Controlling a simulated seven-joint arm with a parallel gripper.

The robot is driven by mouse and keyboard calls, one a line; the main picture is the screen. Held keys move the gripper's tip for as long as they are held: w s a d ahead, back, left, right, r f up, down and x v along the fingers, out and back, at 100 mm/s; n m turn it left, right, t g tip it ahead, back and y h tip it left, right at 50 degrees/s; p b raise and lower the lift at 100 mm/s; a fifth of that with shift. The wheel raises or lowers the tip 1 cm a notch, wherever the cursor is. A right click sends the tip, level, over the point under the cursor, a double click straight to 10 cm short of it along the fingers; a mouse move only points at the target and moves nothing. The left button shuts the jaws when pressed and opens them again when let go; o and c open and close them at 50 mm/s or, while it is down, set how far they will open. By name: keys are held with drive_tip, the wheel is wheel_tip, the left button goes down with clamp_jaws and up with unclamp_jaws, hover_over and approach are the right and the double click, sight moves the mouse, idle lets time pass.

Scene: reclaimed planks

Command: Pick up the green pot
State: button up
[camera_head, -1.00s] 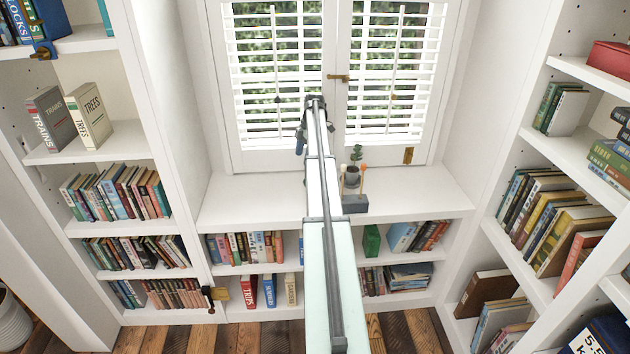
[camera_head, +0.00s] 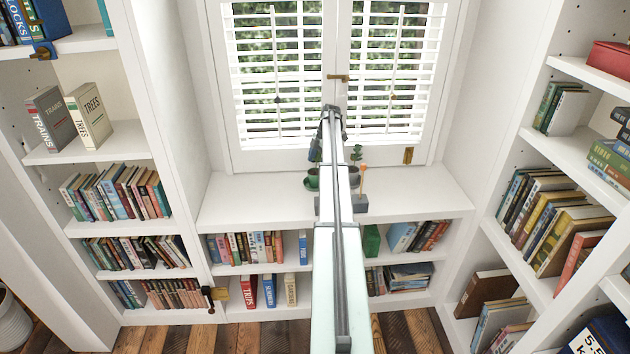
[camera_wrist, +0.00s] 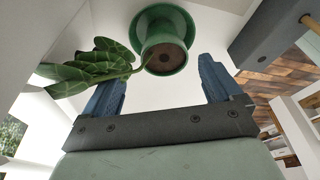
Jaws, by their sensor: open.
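The green pot (camera_head: 312,181) stands on the white window ledge, just left of my arm in the head view and partly hidden by it. In the wrist view the green pot (camera_wrist: 163,42) is upper middle, with a brown round face towards the camera and a wider green rim behind. Its large-leaved plant (camera_wrist: 85,72) reaches out to the left. My gripper (camera_wrist: 157,52) is open, its two blue fingers apart, with the pot showing between and beyond their tips. No contact is visible. In the head view one blue finger (camera_head: 315,147) shows above the pot.
A dark grey block (camera_head: 355,204) with upright sticks stands right of my arm; the grey block (camera_wrist: 272,33) is upper right in the wrist view. A grey pot with a plant (camera_head: 355,176) is behind it. The ledge (camera_head: 250,195) is clear at left; shuttered windows rise behind.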

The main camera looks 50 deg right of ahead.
sight(315, 173)
drive_tip(key=shift+s+x, duration=0.15)
drive_tip(key=shift+x, duration=1.25)
drive_tip(key=shift+s+x, duration=0.15)
drive_tip(key=shift+x, duration=1.25)
drive_tip(key=shift+a, duration=0.1)
drive_tip(key=c, duration=1.3)
drive_tip(key=shift+r, duration=0.1)
wheel_tip(315, 173, up, 13)
wheel_tip(315, 173, down, 10)
drive_tip(key=m+t, duration=0.1)
drive_tip(key=m, duration=0.3)
drive_tip(key=shift+h, duration=0.3)
